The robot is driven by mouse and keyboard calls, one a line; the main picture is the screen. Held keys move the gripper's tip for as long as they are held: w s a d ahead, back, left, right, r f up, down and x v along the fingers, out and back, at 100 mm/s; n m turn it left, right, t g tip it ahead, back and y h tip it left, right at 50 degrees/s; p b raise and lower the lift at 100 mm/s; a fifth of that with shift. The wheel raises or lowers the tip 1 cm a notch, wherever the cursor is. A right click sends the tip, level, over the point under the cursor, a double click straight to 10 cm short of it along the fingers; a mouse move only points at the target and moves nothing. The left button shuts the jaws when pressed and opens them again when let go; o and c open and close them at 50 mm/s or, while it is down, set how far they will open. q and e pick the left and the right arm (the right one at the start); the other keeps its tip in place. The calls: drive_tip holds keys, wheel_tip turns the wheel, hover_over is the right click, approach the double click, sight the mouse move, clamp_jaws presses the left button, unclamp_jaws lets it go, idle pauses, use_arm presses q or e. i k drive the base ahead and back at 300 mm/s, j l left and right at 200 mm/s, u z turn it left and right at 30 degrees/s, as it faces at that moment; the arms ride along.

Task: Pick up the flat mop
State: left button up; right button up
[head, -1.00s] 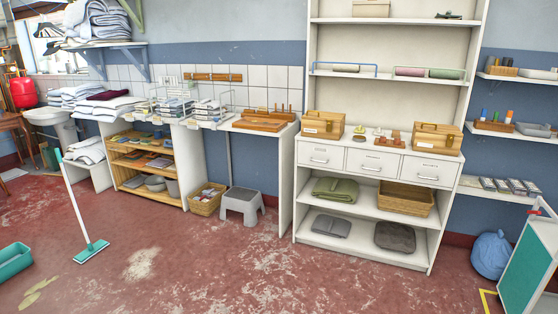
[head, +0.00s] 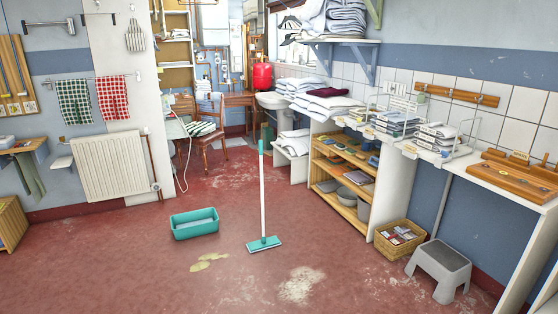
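The flat mop (head: 262,197) stands upright in the middle of the head view. It has a white pole with a teal grip at the top and a flat teal head (head: 264,244) on the red floor. Nothing visibly holds it. Neither of my grippers shows in the head view.
A teal tub (head: 195,223) sits on the floor left of the mop, near a yellowish stain (head: 207,262). A wicker basket (head: 399,239) and a grey step stool (head: 439,268) stand to the right by the counter. A wooden chair (head: 217,125) is behind. The floor in front is clear.

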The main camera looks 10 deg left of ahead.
sight(266, 243)
drive_tip(key=i+j+u, duration=0.1)
drive_tip(key=i+u, duration=0.2)
drive_tip(key=i, duration=1.55)
